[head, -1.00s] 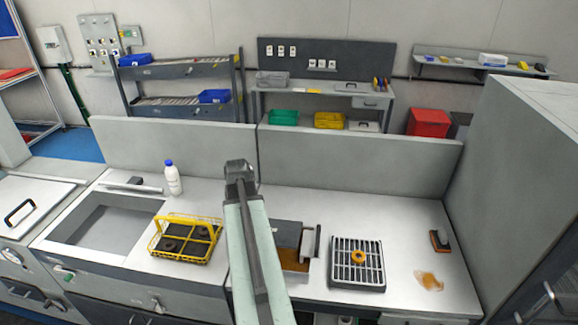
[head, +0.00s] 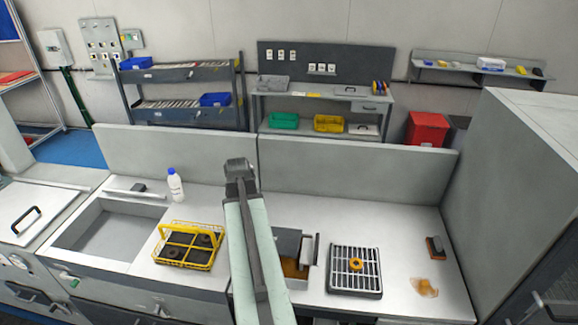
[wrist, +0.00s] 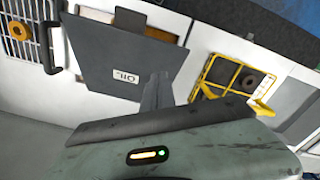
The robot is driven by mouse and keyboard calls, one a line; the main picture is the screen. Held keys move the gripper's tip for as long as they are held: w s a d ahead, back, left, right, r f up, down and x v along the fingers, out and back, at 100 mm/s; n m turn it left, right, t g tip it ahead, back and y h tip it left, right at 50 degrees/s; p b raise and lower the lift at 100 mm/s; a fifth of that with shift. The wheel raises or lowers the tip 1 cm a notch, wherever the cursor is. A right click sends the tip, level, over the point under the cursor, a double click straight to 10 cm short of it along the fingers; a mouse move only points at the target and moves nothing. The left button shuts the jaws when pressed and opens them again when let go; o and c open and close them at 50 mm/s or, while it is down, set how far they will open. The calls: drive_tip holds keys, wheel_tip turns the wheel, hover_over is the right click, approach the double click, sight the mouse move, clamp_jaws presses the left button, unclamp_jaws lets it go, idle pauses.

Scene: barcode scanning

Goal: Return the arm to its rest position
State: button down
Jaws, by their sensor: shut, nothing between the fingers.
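My arm (head: 246,235) rises from the bottom centre of the head view, its dark upper end (head: 240,170) in front of the grey divider panel. My gripper (wrist: 157,88) shows in the wrist view as a narrow dark piece over the bench, with no object held. Its fingertips are hard to make out. In that view it overlaps the edge of a dark box labelled "OIL" (wrist: 124,78); I cannot tell whether they touch. The gripper is not clearly visible in the head view.
A yellow wire basket (head: 212,262) with dark rings stands left of my arm. A slatted tray (head: 340,284) with an orange ring (head: 355,265) is to the right. An orange stain (head: 425,287) and a dark block (head: 436,246) lie farther right. A bottle (head: 175,187) stands by the sink.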

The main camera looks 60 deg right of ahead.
wheel_tip(320, 180, up, 4)
drive_tip(key=shift+f+p, duration=0.2)
drive_tip(key=shift+p, duration=1.05)
drive_tip(key=w+a+f+n+b, duration=0.2)
drive_tip(key=w+a+f+b, duration=0.35)
drive_tip(key=a, duration=0.35)
drive_tip(key=w+a+f+n+b, duration=0.2)
drive_tip(key=w+a+f+b, duration=0.2)
drive_tip(key=w+a, duration=0.35)
drive_tip(key=a+f+n+b, duration=0.1)
drive_tip(key=a+f+b, duration=0.2)
drive_tip(key=a, duration=0.6)
drive_tip(key=w+a+f+n+b, duration=0.1)
drive_tip(key=a+f+n+b, duration=0.1)
drive_tip(key=a, duration=0.7)
drive_tip(key=w+a+f+n+b, duration=0.1)
drive_tip(key=a+f+b, duration=0.3)
drive_tip(key=a, duration=0.5)
drive_tip(key=shift+w, duration=0.15)
drive_tip(key=shift+a, duration=0.1)
